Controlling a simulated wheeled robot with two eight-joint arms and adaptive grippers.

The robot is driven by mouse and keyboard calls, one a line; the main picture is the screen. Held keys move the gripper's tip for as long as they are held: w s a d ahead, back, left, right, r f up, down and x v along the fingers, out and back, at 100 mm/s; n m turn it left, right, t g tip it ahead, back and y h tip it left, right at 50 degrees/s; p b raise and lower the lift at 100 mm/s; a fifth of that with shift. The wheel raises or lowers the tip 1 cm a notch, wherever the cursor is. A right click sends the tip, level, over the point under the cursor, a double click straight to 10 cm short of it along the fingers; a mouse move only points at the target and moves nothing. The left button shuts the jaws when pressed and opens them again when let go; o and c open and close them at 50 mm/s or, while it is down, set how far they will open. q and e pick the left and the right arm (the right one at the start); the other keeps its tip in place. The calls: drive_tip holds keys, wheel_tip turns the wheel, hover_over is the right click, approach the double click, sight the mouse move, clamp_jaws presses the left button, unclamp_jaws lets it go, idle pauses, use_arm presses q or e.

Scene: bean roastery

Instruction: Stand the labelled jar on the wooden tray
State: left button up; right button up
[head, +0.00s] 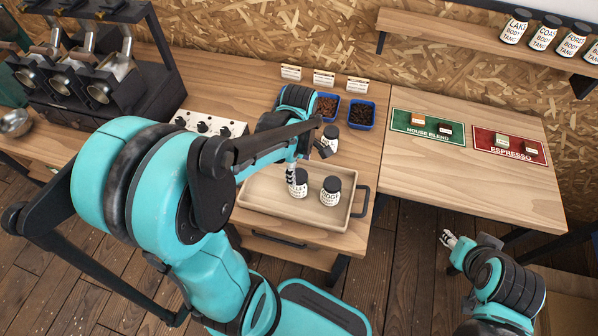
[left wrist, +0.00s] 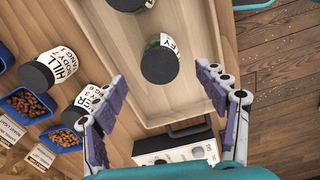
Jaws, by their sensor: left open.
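The wooden tray (head: 262,205) lies on the left bench; it fills the middle of the left wrist view (left wrist: 205,22). Two white-labelled, dark-lidded jars stand on it: a left jar (head: 300,189), label ending "EY" in the wrist view (left wrist: 160,62), and a right jar (head: 330,191), cut off in the wrist view (left wrist: 130,3). My left gripper (head: 308,162) is open, its fingers spread either side of the left jar, apparently not gripping it. Behind the tray stands a "HILL" jar (left wrist: 60,63); another jar (left wrist: 104,105) is partly behind a finger. My right gripper (head: 448,238) hangs before the right bench.
Blue bean bins (head: 361,113) and small cards (head: 324,78) stand behind. A knobbed panel (head: 211,124) and black machine (head: 110,90) are left. The right bench holds a green mat (head: 400,122) and a red mat (head: 484,139) with small items. A wall shelf (head: 440,30) bears several jars.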

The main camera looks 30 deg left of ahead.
use_arm(q)
wheel_tip(320, 180, up, 4)
drive_tip(key=shift+f+p, duration=0.2)
drive_tip(key=shift+p, duration=0.25)
drive_tip(key=shift+s+d+r+m, duration=0.15)
drive_tip(key=shift+d+r+m, duration=0.05)
drive_tip(key=shift+r+m, duration=0.1)
drive_tip(key=s+d+r+m+t, duration=0.5)
drive_tip(key=d+r+m+t, duration=0.1)
drive_tip(key=m, duration=1.2)
drive_tip(key=shift+d+r+t, duration=0.15)
drive_tip(key=shift+d+t, duration=0.05)
drive_tip(key=shift+t, duration=0.4)
